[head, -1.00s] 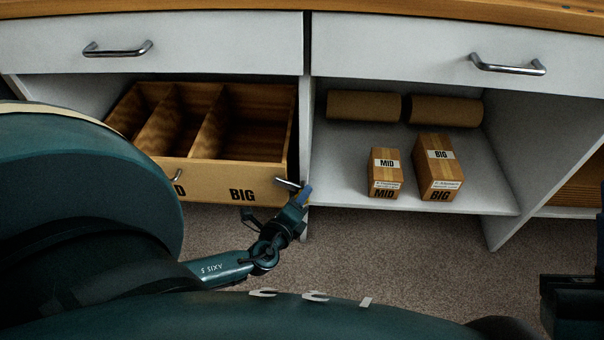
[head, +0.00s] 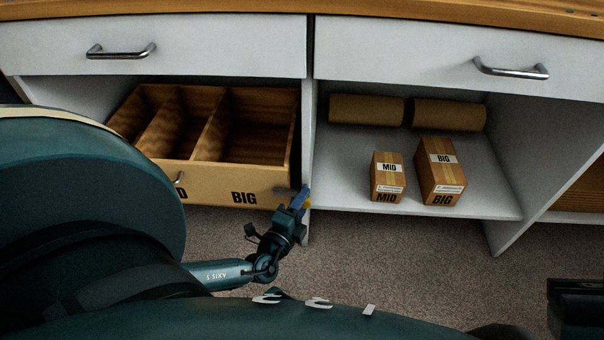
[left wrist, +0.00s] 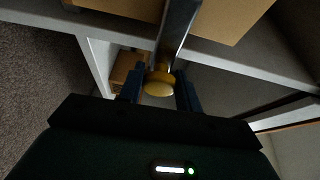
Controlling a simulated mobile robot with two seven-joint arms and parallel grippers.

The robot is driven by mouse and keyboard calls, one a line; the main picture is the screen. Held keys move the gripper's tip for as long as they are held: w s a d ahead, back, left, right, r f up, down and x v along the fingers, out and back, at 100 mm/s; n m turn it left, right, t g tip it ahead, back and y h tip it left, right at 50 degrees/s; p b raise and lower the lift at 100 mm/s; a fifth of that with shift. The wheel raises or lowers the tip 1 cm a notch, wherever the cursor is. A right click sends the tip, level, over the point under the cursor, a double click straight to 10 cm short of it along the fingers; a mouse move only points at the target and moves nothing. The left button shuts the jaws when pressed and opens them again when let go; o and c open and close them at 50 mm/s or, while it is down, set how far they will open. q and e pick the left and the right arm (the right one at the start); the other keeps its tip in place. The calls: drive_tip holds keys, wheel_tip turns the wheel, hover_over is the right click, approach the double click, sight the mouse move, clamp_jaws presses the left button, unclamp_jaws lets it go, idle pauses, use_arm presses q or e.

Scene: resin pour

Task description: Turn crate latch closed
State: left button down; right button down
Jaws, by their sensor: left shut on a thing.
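The open wooden crate (head: 222,173) stands on the left shelf, its front wall lettered BIG near the right end. A metal latch bar (head: 283,191) lies nearly level at the right end of that wall. My left gripper (head: 304,200) is at the bar's outer end, just in front of the cabinet divider. In the left wrist view, the latch bar (left wrist: 178,32) runs up from a yellow knob (left wrist: 159,82). The left gripper's blue fingers (left wrist: 160,90) are shut on this knob, one on each side. Another small metal latch (head: 179,178) shows further left on the crate front, partly hidden by my arm.
On the right shelf stand a MID block (head: 388,176) and a BIG block (head: 440,172), with two brown rolls (head: 366,108) behind. Drawers with metal handles (head: 121,51) are above. The carpet (head: 400,260) below is clear. The white divider (head: 308,150) is close beside my left gripper.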

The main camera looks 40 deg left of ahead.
use_arm(q)
drive_tip(key=shift+w+a+r, duration=0.1)
drive_tip(key=c, duration=1)
unclamp_jaws()
